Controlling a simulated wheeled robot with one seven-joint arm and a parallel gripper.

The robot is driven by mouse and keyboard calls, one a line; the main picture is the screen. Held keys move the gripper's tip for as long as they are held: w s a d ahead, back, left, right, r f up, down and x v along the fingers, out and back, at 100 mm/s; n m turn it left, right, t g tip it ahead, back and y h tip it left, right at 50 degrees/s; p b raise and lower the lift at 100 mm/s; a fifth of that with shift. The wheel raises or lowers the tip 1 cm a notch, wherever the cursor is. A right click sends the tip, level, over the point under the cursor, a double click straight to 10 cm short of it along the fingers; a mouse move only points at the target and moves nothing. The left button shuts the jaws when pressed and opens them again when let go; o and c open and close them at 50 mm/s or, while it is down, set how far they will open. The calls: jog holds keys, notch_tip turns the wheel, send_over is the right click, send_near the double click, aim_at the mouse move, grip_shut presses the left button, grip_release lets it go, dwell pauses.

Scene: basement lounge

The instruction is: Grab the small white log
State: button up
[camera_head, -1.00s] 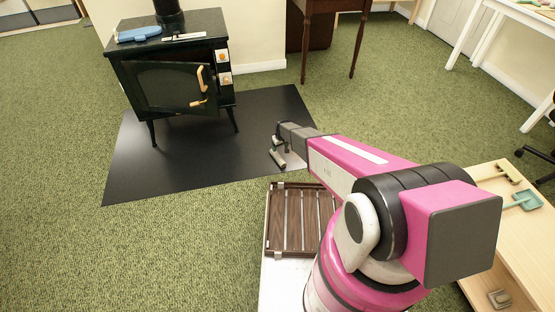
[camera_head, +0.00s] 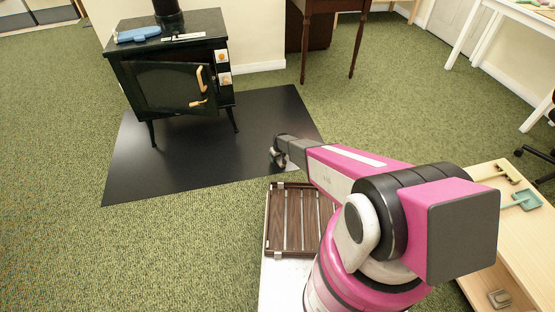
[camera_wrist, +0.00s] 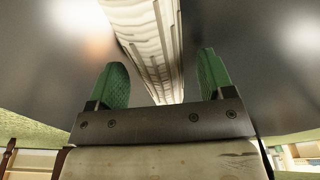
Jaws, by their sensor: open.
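The small white log (camera_wrist: 150,35) shows in the wrist view as a pale, ridged, bark-like piece. It runs from the top edge down between my two green fingers. My gripper (camera_wrist: 163,72) is open, with one finger on each side of the log and a visible gap on both sides. In the head view my gripper (camera_head: 278,157) is small and low over the front right part of the black floor mat. I cannot make out the log in the head view.
The black stove (camera_head: 170,80) stands on the dark mat (camera_head: 180,172), left of my gripper. A brown slatted rack (camera_head: 284,222) lies in front, near my base. A wooden table (camera_head: 515,240) is at the right. Green carpet is clear at the left.

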jog(key=shift+w+f, duration=0.1)
jog(key=shift+f, duration=0.35)
jog(key=c, duration=1.1)
jog(key=shift+r, duration=0.2)
